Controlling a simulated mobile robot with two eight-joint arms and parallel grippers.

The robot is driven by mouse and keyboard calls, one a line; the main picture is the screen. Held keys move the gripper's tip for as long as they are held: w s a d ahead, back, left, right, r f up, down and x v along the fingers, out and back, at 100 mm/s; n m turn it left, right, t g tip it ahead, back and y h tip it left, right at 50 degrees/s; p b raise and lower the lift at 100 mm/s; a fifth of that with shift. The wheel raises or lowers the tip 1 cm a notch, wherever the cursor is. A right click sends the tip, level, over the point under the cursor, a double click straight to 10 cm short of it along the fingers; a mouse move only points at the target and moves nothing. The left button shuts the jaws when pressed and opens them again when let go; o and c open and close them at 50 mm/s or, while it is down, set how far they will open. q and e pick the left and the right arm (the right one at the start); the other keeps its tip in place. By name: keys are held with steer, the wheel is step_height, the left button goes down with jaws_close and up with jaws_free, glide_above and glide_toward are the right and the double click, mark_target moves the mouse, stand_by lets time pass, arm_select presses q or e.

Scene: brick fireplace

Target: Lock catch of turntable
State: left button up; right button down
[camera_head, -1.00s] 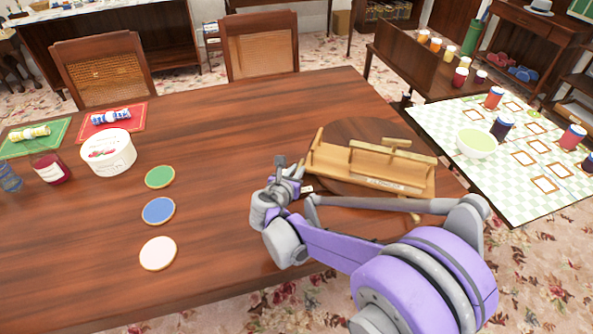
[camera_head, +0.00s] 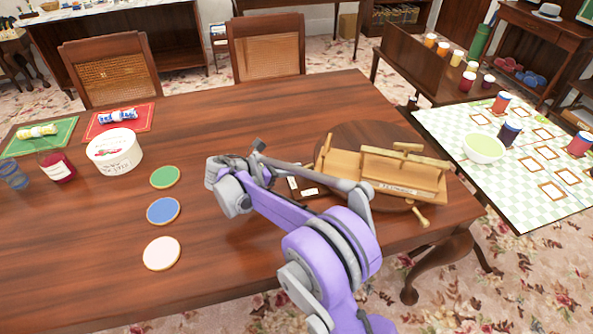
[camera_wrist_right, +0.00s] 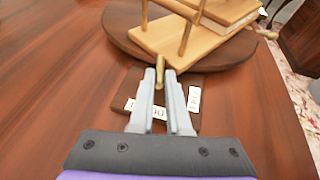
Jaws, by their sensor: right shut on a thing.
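The turntable (camera_head: 333,141) is a dark round wooden disc on the table, with a light wooden stand on top. In the right wrist view its edge (camera_wrist_right: 120,38) is at the top. At its near edge is a dark plate with two white labels (camera_wrist_right: 193,98), whose lettering I cannot read. A small brass-coloured catch peg (camera_wrist_right: 160,70) stands upright by that plate. My right gripper (camera_wrist_right: 162,78) is shut on the peg. In the head view my purple right arm hides the fingers and the peg. My left gripper is not in view.
The wooden stand (camera_head: 345,164) rises close to my right arm. A round handle (camera_head: 422,216) juts out past the turntable at right. The table's front left is clear.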

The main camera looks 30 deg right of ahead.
steer(key=shift+w+m+g+y, duration=0.15)
steer(key=shift+w+m+g, duration=0.05)
steer(key=shift+m+g, duration=0.45)
steer(key=shift+w+m+g+y, duration=0.2)
steer(key=shift+m+g, duration=0.35)
steer(key=shift+g, duration=0.2)
steer(key=c, duration=0.9)
jaws_free()
steer(key=p+v, duration=0.1)
steer(key=v, duration=0.9)
steer(key=shift+w+a, duration=0.2)
steer(key=shift+a, duration=0.15)
steer(key=shift+r, duration=0.1)
